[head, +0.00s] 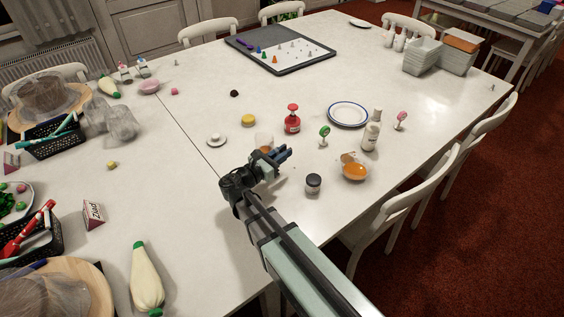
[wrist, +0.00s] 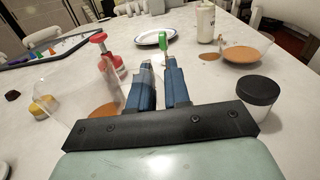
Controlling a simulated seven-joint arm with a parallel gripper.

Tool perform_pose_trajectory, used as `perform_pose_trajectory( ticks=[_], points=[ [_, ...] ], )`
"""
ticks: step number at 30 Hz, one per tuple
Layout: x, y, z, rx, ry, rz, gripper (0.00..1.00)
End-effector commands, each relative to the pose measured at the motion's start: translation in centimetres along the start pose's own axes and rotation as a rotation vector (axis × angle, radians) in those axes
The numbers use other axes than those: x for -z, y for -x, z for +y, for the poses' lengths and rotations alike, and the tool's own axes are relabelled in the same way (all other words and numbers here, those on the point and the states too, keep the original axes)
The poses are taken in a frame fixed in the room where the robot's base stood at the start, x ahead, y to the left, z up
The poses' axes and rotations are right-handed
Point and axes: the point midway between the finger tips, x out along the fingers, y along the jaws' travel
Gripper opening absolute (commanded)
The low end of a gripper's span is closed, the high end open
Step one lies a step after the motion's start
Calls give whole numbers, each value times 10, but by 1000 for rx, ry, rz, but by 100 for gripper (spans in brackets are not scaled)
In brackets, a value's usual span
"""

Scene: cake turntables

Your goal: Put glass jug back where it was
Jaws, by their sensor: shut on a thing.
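My gripper (head: 283,153) is over the middle of the table, its blue fingers showing in the wrist view (wrist: 161,85). It is shut on the glass jug (head: 264,139), a clear vessel with something orange low inside it. In the wrist view the jug (wrist: 78,90) lies just left of the fingers. The part between the fingers, probably its handle, is hard to make out. The arm partly hides the jug in the head view. I cannot tell whether the jug touches the table.
Near the gripper stand a black-lidded jar (head: 313,184), a glass bowl of orange liquid (head: 355,171), a red dispenser (head: 292,119), a green-headed tool (head: 324,132) and a white bottle (head: 371,133). A blue-rimmed plate (head: 334,106) lies behind. Bare table lies left of the gripper.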

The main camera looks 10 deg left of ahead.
Motion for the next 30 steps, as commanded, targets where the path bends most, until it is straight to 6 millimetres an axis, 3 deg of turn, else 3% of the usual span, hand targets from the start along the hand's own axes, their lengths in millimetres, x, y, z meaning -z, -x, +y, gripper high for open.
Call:
perform_pose_trajectory(
  ticks=[6, 30],
  points=[
    [27, 0, 1, 0, 3, -1, 0],
    [39, 0, 0, 0, 0, -1, 0]
  ],
)
